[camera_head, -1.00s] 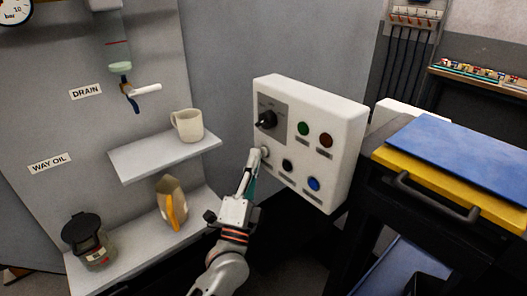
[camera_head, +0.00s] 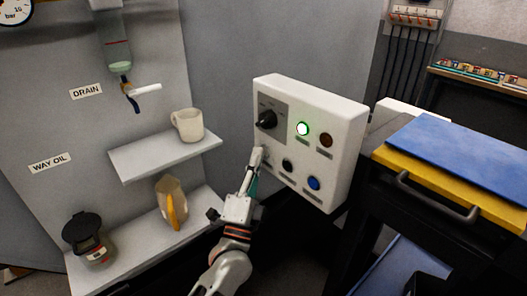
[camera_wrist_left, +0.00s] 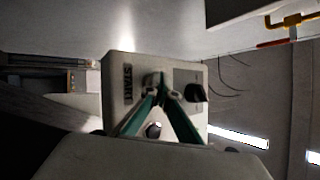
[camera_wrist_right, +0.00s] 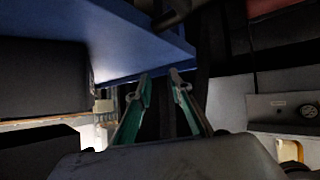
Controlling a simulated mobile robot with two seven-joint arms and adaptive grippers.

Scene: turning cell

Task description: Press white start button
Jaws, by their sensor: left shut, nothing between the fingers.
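The white control box (camera_head: 345,150) carries a black selector knob (camera_head: 267,119), a lit green lamp (camera_head: 303,128), a dark red lamp (camera_head: 325,140), a black button (camera_head: 288,165) and a blue button (camera_head: 313,183). My left gripper (camera_head: 258,150) is shut and empty, its tips at the lower left of the panel, at the white start button's place. The button is mostly hidden behind the fingertips. The left wrist view shows the tips (camera_wrist_left: 162,88) beside the START label (camera_wrist_left: 127,84). My right gripper (camera_wrist_right: 160,76) is open and empty, seen only in its own wrist view.
Left of the box, shelves hold a mug (camera_head: 188,125), a jug with a yellow handle (camera_head: 170,202) and a dark-lidded jar (camera_head: 88,238). A cart with a blue top (camera_head: 465,155) and a handle stands close on the right.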

